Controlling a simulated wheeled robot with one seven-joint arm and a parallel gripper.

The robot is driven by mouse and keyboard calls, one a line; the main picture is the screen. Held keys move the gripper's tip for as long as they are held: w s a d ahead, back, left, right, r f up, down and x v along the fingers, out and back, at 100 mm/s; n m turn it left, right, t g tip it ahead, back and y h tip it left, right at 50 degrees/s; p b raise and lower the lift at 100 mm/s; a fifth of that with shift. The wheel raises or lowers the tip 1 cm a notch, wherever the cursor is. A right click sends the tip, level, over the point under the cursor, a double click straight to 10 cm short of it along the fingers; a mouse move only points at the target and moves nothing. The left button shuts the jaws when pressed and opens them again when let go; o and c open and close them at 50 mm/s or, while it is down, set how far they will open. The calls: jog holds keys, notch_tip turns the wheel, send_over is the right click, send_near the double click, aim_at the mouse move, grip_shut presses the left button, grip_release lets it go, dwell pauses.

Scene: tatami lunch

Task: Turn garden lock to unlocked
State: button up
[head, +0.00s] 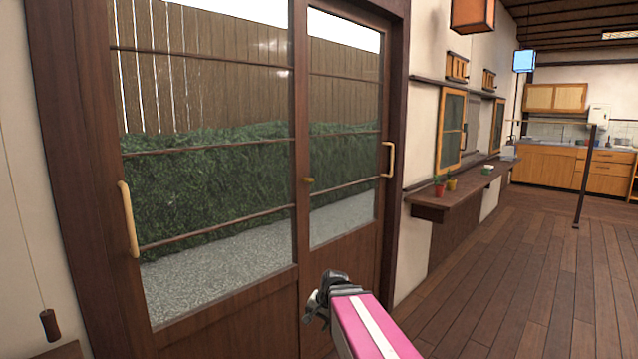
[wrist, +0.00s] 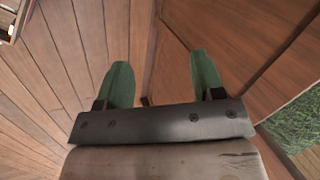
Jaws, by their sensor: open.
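The garden door is a pair of dark wood sliding panels with glass; the left panel (head: 215,308) and right panel (head: 345,265) meet near the middle. A small brass garden lock (head: 308,181) sits on the meeting stile, at about mid height. I cannot tell its turned position. My gripper (head: 312,306) is low in front of the right panel, below the lock and apart from it. In the wrist view, my gripper (wrist: 158,85) has its two green fingers wide apart with nothing between them. The lock does not show in the wrist view.
Pale pull handles stand on the left panel (head: 129,218) and right panel (head: 388,159). A wall shelf (head: 440,203) with small pots juts out right of the door. A dark post (head: 585,175) stands farther back. The plank floor (head: 510,270) is clear on the right.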

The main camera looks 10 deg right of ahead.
jog(key=w+d+r+m+t+y, duration=0.1)
jog(key=w+r+m+t+y, duration=0.2)
jog(key=w+r+m, duration=0.55)
jog(key=m+t+y, duration=0.4)
jog(key=m+t, duration=0.5)
jog(key=m, duration=0.5)
send_near(312, 181)
jog(key=w, duration=0.1)
jog(key=x, duration=1.1)
jog(key=shift+s+a, duration=0.15)
jog(key=shift+a, duration=0.05)
jog(key=c, duration=0.9)
